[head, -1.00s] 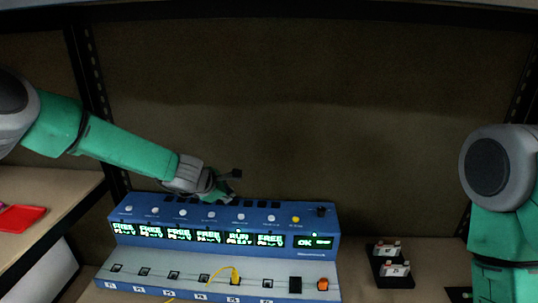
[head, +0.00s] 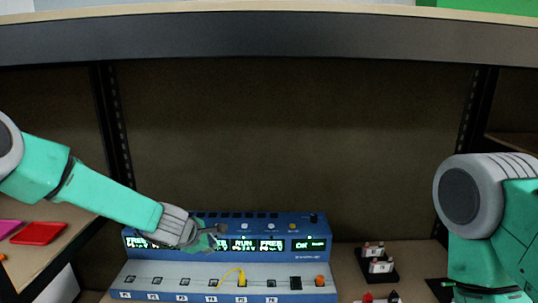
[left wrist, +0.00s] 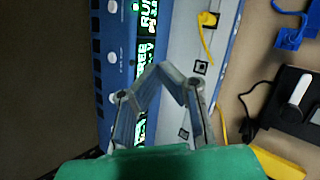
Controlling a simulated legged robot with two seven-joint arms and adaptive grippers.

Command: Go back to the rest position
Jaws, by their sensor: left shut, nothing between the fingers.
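My left gripper (head: 212,240) is shut and empty. In the left wrist view the shut fingers (left wrist: 161,72) hang over the dryer's display row and grey ledge (left wrist: 200,42). I cannot tell whether they touch it. A yellow cable (head: 240,274) is plugged into the ledge, and it also shows in the left wrist view (left wrist: 207,36). My right arm stands at the right edge of the head view; its gripper is not in view.
A black holder with small white-topped items (head: 379,264) stands right of the dryer. Red (head: 40,233) and pink trays lie on the left shelf. A shelf beam (head: 270,38) runs across the top. The left wrist view shows a blue part (left wrist: 296,32) and a yellow piece (left wrist: 275,163).

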